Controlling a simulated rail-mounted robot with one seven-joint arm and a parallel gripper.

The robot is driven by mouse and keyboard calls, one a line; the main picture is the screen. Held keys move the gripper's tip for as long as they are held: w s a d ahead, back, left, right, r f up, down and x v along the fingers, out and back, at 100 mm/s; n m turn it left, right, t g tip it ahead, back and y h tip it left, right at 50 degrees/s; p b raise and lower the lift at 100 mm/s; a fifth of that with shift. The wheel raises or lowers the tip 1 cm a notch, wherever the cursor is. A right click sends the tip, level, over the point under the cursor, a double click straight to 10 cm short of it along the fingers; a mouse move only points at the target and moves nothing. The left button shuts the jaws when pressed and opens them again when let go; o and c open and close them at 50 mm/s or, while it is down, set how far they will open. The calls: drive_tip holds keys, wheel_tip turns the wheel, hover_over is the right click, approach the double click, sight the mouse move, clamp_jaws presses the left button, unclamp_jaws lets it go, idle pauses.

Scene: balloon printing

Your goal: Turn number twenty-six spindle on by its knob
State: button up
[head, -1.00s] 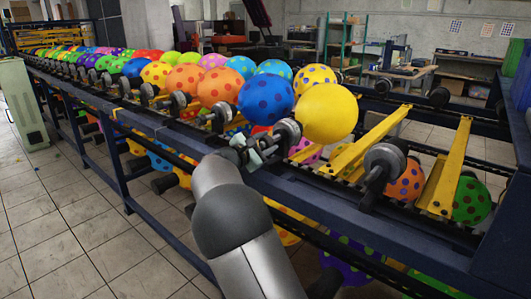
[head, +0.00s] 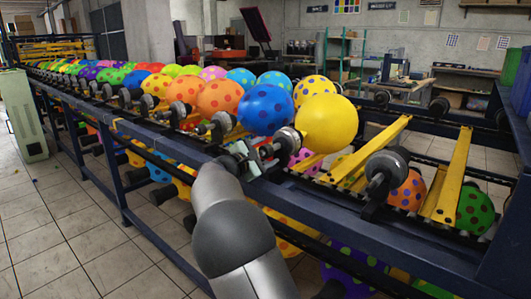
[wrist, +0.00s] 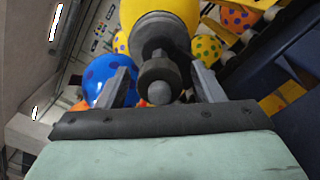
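A plain yellow balloon (head: 329,122) sits on a dark grey spindle (head: 286,141) on the front rail. No number on the spindle is readable. In the wrist view the spindle's round knob (wrist: 158,82) points at the camera, with the yellow balloon (wrist: 160,10) behind it. My gripper (wrist: 161,86) is open, with one finger on each side of the knob and a visible gap on both sides. In the head view my gripper (head: 250,157) is at the knob end of this spindle, and its fingers are partly hard to make out.
A blue dotted balloon (head: 265,109) is close on the left, with several more balloons in a row beyond. An empty spindle (head: 385,168) and yellow bars (head: 452,175) are to the right. The blue frame rail (head: 330,210) runs below my gripper. Tiled floor is open at left.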

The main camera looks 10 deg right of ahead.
drive_tip(key=p+v, duration=0.1)
drive_tip(key=v, duration=1.6)
drive_tip(key=shift+s+a+p, duration=0.15)
drive_tip(key=shift+s+p, duration=0.05)
drive_tip(key=shift+p, duration=0.2)
drive_tip(key=shift+r, duration=0.1)
drive_tip(key=w+d+n+p, duration=0.3)
drive_tip(key=d+p, duration=0.1)
drive_tip(key=p, duration=0.3)
drive_tip(key=w+d+n+p, duration=0.3)
drive_tip(key=w+d+p, duration=0.1)
drive_tip(key=p, duration=0.4)
drive_tip(key=w+d+n+p, duration=0.2)
drive_tip(key=w+d+p, duration=0.1)
drive_tip(key=d+p, duration=0.2)
drive_tip(key=shift+w+r+n+p, duration=0.1)
drive_tip(key=shift+w+n+p, duration=0.3)
drive_tip(key=shift+p, duration=0.75)
